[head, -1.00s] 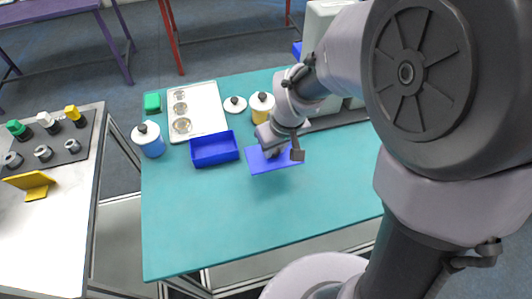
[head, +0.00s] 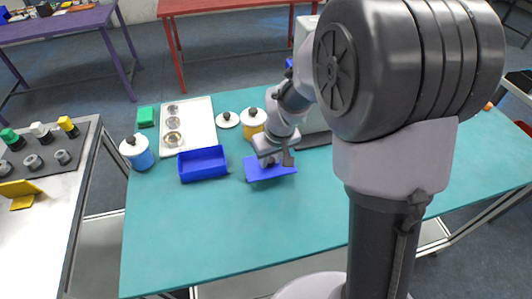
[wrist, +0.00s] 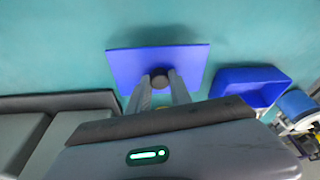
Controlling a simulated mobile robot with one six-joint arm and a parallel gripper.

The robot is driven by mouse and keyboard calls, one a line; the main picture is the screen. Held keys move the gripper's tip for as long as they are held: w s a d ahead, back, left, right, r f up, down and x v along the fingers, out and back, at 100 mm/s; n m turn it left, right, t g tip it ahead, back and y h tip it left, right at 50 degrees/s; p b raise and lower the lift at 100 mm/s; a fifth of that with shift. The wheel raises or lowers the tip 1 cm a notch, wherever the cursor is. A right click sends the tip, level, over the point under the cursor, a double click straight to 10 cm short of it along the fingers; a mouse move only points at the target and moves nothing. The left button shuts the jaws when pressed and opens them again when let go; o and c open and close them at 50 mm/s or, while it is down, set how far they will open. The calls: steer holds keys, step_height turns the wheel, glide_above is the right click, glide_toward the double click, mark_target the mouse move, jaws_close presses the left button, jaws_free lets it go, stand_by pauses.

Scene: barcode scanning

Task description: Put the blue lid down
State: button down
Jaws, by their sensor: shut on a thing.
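The blue lid (head: 260,174) is a flat rectangular plate with a dark knob (wrist: 160,80), seen over the teal table (head: 240,235). My gripper (wrist: 160,84) is shut on the knob, with a finger on each side. In the head view my gripper (head: 268,157) comes down onto the lid from above and hides part of it.
A white tray with round metal dishes (head: 202,128), a green block (head: 146,116), a white lid (head: 228,119), a yellow jar (head: 252,122) and a blue-and-white jar (head: 140,158) stand behind and left. A grey machine (head: 312,122) is behind my arm. The table front is clear.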

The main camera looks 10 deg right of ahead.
mark_target(271, 161)
steer(key=shift+b+x, duration=1.2)
steer(key=shift+x, duration=0.85)
steer(key=c, duration=1.2)
jaws_free()
steer(key=shift+s+d, duration=0.15)
steer(key=shift+s, duration=0.05)
steer(key=shift+o, duration=0.2)
steer(key=shift+r, duration=0.1)
steer(key=a+p+v, duration=0.1)
steer(key=p+v, duration=0.4)
steer(key=v, duration=0.7)
steer(key=s+a+r+m+t, duration=0.1)
steer(key=s+r+m, duration=0.2)
steer(key=s+r, duration=0.3)
steer(key=s+a+r+m+t+y, duration=0.1)
steer(key=s+r, duration=0.5)
steer(key=s, duration=0.8)
steer(key=a+m, duration=0.1)
steer(key=m, duration=0.1)
steer(key=shift+a+m+t, duration=0.3)
steer(key=shift+t, duration=0.1)
